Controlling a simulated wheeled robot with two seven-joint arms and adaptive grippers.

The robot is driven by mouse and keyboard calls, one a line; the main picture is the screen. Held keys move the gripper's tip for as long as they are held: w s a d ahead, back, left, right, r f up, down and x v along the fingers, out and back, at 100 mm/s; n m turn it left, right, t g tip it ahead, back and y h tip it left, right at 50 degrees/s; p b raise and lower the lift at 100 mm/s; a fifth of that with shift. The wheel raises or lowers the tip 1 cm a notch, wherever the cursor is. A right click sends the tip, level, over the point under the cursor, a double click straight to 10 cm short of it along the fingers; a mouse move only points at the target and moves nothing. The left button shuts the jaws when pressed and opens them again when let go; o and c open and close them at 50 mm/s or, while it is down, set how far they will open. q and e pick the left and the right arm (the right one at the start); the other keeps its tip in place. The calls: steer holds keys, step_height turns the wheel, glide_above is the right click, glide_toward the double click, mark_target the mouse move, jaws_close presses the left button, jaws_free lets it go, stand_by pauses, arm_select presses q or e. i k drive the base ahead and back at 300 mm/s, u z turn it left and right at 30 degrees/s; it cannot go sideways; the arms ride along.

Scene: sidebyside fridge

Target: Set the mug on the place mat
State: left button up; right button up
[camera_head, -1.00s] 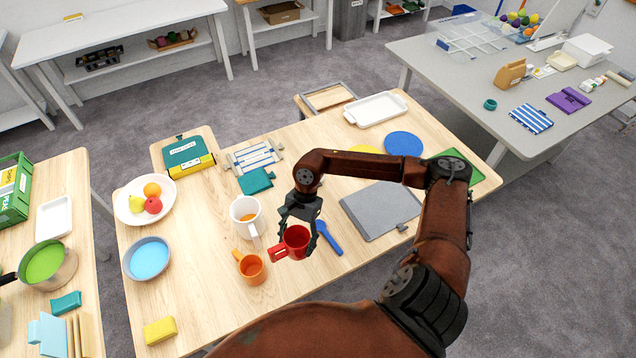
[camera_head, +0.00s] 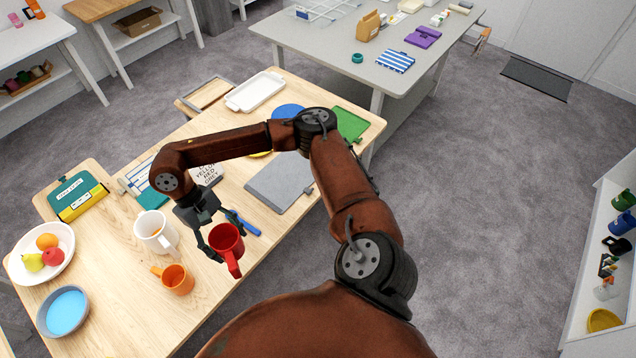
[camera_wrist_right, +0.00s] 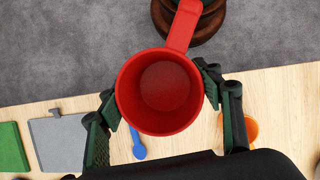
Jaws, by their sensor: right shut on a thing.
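My right gripper (camera_head: 224,238) is shut on a red mug (camera_head: 229,247). In the right wrist view, its fingers hold the mug (camera_wrist_right: 160,95) from both sides, opening toward the camera and empty inside. In the head view the mug is over the table's front edge, with its handle toward me. It appears raised; the exact height is unclear. A flat grey rectangle with a small tab (camera_head: 279,181), mat-like, lies to the right of the gripper and is bare. A blue-and-white striped mat (camera_head: 395,61) lies on the far grey table. Which one is the place mat is unclear. My left gripper is out of view.
A white mug (camera_head: 155,231) and an orange mug (camera_head: 177,280) stand left of the gripper. A blue spoon (camera_head: 246,224) lies close behind the red mug. A fruit plate (camera_head: 20,270) and a blue-filled bowl (camera_head: 63,312) are farther left. Floor is open to the right.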

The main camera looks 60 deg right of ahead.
mark_target(281, 173)
steer(key=z, duration=0.4)
steer(key=k, duration=0.95)
steer(key=z, duration=1)
steer(key=i, duration=1.5)
steer(key=u, duration=0.7)
steer(key=i, duration=0.45)
steer(key=u, duration=0.35)
